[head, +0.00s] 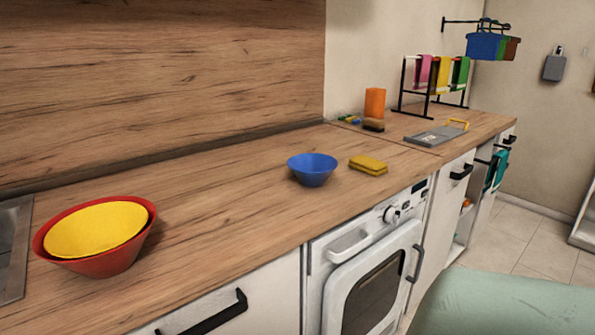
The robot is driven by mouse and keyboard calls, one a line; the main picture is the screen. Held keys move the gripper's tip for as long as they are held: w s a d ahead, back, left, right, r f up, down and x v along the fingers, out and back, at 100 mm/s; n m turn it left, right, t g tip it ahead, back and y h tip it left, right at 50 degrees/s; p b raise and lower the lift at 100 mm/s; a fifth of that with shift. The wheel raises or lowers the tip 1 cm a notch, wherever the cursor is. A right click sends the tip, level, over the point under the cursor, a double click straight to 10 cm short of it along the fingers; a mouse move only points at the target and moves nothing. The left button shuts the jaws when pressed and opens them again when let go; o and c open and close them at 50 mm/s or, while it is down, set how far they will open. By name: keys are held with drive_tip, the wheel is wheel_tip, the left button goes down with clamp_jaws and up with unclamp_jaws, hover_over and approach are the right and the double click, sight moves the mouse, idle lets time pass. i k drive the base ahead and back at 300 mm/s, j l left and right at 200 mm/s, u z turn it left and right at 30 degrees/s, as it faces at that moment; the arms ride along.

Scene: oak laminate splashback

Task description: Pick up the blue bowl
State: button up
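The blue bowl (312,171) stands upright on the wooden countertop (225,215), above the white oven and near the middle of the head view. Its inside looks empty. My gripper is not in view. A pale green rounded shape at the lower right hides part of the floor and the cabinet front; I cannot tell what it is.
A yellow sponge (368,165) lies just right of the bowl. A yellow bowl (97,230) sits inside a red bowl (112,262) at the left, beside a metal sink edge (14,250). A drying rack (432,88) stands farther back. The counter between the bowls is clear.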

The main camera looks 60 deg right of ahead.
sight(311, 169)
drive_tip(key=z, duration=1.65)
